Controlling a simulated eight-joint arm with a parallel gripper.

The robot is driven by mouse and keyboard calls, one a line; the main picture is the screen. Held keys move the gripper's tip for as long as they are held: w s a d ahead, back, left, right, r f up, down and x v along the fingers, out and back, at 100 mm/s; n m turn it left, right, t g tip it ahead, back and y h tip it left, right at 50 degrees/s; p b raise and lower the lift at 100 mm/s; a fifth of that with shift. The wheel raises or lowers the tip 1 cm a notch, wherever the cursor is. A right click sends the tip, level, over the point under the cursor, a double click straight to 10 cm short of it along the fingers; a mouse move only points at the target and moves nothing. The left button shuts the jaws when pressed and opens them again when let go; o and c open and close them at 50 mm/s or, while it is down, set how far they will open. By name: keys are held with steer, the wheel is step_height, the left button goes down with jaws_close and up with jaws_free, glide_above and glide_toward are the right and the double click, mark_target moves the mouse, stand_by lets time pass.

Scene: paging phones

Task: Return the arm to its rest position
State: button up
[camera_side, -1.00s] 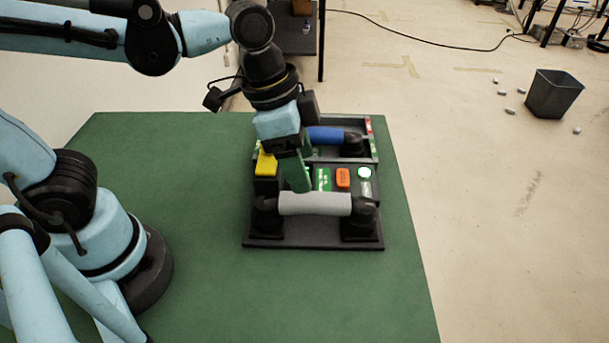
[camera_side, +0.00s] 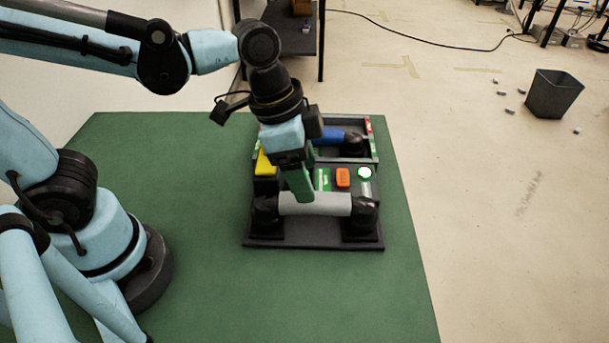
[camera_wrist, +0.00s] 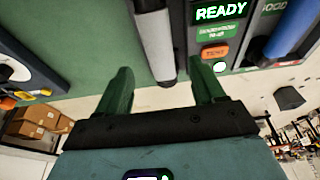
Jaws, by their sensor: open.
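My gripper (camera_side: 304,194) is above the phone console, its green fingers pointing down by the grey handset (camera_side: 327,203). In the wrist view my gripper (camera_wrist: 164,82) has its two fingers spread apart, and the grey handset (camera_wrist: 155,45) shows in the space between and beyond them. I cannot tell whether a finger touches it. The grey handset lies across its black cradles on the dark base (camera_side: 315,242). The blue handset (camera_side: 328,135) lies on the rear unit, partly hidden by my gripper.
The console has a yellow part (camera_side: 265,164), an orange button (camera_side: 343,177), a lit green-white button (camera_side: 364,173) and a READY display (camera_wrist: 221,12). The green table (camera_side: 205,260) is clear in front and to the left. A dark bin (camera_side: 553,94) stands on the floor at right.

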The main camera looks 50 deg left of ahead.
mark_target(318, 198)
steer(key=shift+x, duration=4.45)
steer(key=shift+r, duration=0.15)
steer(key=shift+v, duration=5.85)
steer(key=x, duration=1.2)
steer(key=shift+r, duration=2.15)
steer(key=s+d+r, duration=0.5)
steer(key=s+d, duration=0.2)
steer(key=s, duration=0.2)
steer(key=shift+d, duration=0.4)
